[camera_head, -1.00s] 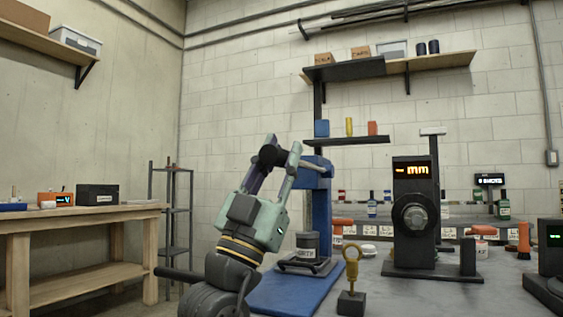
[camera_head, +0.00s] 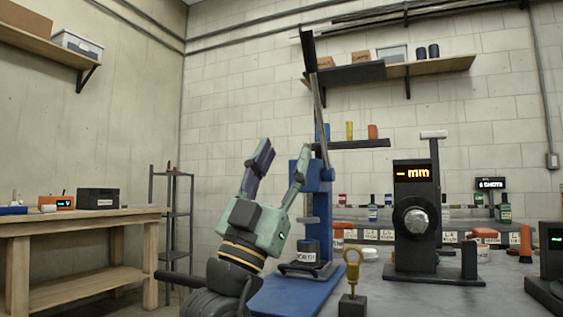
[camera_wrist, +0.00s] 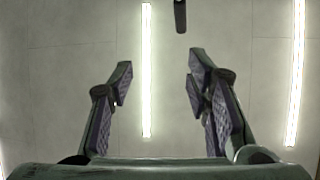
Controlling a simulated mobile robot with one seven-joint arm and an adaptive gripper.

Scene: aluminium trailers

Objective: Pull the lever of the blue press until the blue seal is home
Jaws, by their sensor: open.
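The blue press (camera_head: 325,200) stands on its blue base plate (camera_head: 300,292) on the grey bench. Its lever (camera_head: 319,95) points up, leaning slightly left, with a black grip (camera_head: 308,48) at its top. A dark labelled cylinder (camera_head: 307,251) sits under the ram; I cannot make out the blue seal or how deep it sits. My gripper (camera_head: 281,160) is open and empty, fingers pointing up, in front and left of the press head, well below the grip. In the wrist view a dark bar end, probably the grip (camera_wrist: 180,15), shows at the top beyond the open fingers.
A brass ring-topped tool (camera_head: 352,272) stands near the front of the bench. A black gauge (camera_head: 413,210) with an orange display is to the right. A wall shelf (camera_head: 345,77) is behind the raised lever. A wooden workbench (camera_head: 80,222) stands left.

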